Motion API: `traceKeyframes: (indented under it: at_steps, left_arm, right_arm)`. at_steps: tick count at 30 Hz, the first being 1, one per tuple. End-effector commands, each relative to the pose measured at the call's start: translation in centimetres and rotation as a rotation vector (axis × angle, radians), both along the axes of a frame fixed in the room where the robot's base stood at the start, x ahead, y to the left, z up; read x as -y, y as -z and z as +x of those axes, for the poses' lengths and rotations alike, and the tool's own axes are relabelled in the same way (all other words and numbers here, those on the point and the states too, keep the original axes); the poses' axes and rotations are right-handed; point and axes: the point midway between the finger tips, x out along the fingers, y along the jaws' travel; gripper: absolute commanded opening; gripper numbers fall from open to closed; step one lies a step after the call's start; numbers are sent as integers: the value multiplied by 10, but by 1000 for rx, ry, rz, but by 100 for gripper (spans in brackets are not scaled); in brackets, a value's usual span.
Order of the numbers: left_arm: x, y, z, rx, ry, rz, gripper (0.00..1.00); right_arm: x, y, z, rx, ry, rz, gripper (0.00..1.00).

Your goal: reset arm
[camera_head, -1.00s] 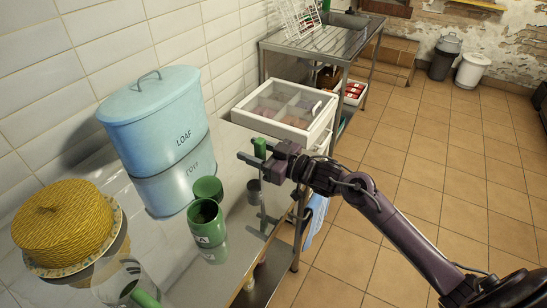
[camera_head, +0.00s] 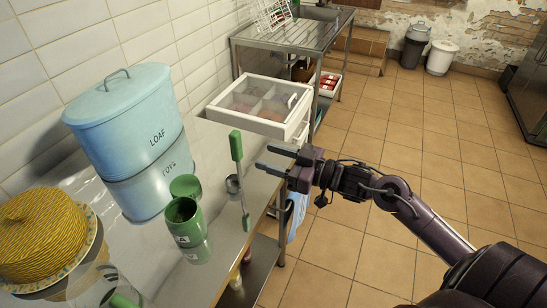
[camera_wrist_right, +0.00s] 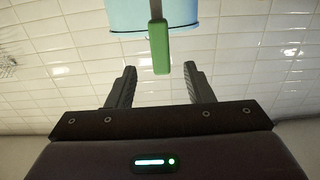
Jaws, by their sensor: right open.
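My right gripper (camera_head: 265,158) is open and empty above the front edge of the metal counter (camera_head: 215,262). In the head view its fingers point left, toward a green-handled utensil (camera_head: 236,146) just beyond their tips. The utensil's metal lower part meets the counter, where its reflection shows. In the right wrist view the green handle (camera_wrist_right: 159,48) is ahead of the two spread fingers (camera_wrist_right: 156,88), with nothing between them. My left gripper is not in view.
On the counter are a blue LOAF bin (camera_head: 128,118), an open green canister (camera_head: 184,212), its green lid (camera_head: 186,187) and a yellow woven cover (camera_head: 38,232). A white compartment box (camera_head: 258,122) stands behind. The tiled floor (camera_head: 440,155) at right is clear.

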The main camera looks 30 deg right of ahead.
Motion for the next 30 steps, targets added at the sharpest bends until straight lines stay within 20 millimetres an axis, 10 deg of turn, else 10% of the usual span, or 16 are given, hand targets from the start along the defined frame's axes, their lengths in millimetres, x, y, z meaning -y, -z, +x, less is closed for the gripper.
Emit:
traceKeyframes:
  at_steps: [11,17,30]
  left_arm:
    - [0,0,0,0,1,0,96]
    - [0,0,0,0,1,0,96]
    - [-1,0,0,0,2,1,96]
  right_arm:
    - [-1,4,1,-8,20,-10,47]
    - [-10,41,-1,-115,213,-117,47]
    - [-27,127,-97,-737,537,-441,47]
